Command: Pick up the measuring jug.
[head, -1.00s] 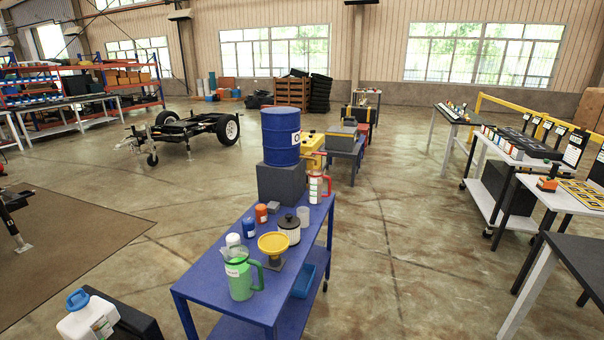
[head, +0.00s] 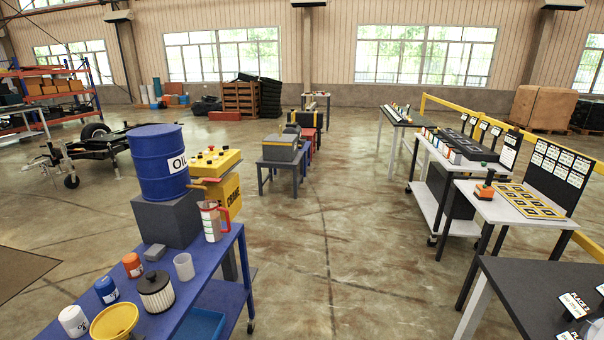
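A jug with a red handle and a white label (head: 211,222) stands upright near the far right edge of the blue table (head: 226,252), beside the grey block under the oil drum. It looks like the measuring jug. Neither of my grippers is in view, and nothing is touching the jug.
On the blue table are an oil drum (head: 158,165) on a grey block (head: 166,219), a filter (head: 157,291), a clear cup (head: 184,266), a yellow funnel (head: 115,321) and small containers. A yellow crane box (head: 222,185) stands behind. Open floor lies right of the table.

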